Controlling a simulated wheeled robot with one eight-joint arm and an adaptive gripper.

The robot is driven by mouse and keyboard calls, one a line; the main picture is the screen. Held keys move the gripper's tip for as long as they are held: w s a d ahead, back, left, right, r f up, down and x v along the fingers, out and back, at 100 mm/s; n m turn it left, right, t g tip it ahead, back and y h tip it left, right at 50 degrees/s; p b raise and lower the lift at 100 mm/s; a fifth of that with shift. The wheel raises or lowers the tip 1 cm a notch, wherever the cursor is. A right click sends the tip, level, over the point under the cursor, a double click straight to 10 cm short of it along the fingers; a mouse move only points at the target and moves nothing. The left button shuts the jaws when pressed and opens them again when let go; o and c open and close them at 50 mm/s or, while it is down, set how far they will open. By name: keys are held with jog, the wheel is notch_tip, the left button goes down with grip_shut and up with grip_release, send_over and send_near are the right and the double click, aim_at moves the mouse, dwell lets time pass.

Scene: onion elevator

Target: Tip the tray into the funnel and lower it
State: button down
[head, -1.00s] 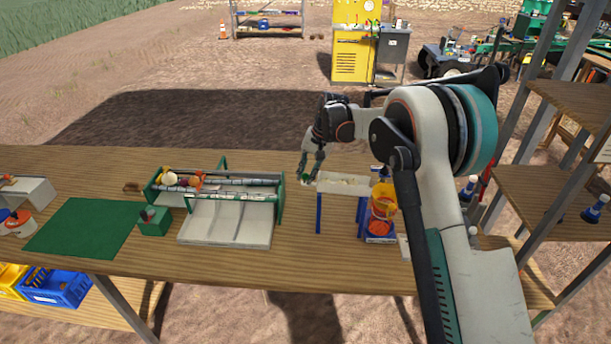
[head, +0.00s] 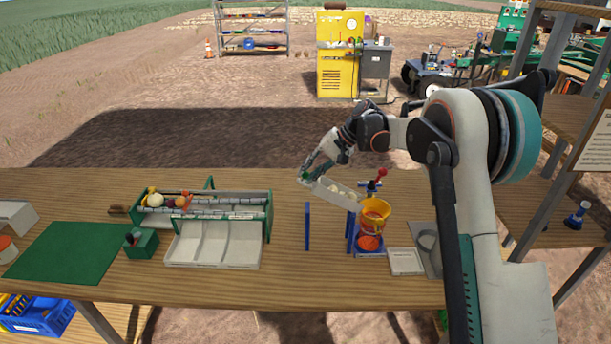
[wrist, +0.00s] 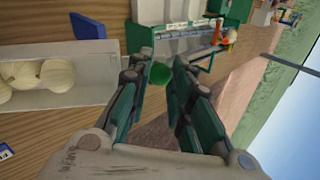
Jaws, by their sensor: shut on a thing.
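The long white tray (head: 340,199) is tilted in the head view, its left end raised and its right end low beside the orange-yellow funnel (head: 375,208). My gripper (head: 308,177) is shut on the green knob (wrist: 160,75) at the tray's raised end; the knob shows between the fingers in the wrist view. Pale round onions lie in the tray (wrist: 70,99) in the wrist view. The funnel stands on a blue stand (head: 352,236), with an orange part below it. I cannot tell whether any onion is inside the funnel.
A blue post (head: 307,226) stands free on the wooden table (head: 290,275), below the raised end. A green-framed sorter (head: 268,215) with a white sloped tray is to the left, beside a green mat (head: 65,250). A pale flat box (head: 405,262) lies right of the funnel stand.

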jog(key=shift+d+r, duration=0.25)
dwell(0.4)
jog(key=c, duration=1.7)
grip_release()
jog(key=v, duration=1.2)
jog(key=shift+d, duration=0.15)
jog(key=shift+f, duration=0.1)
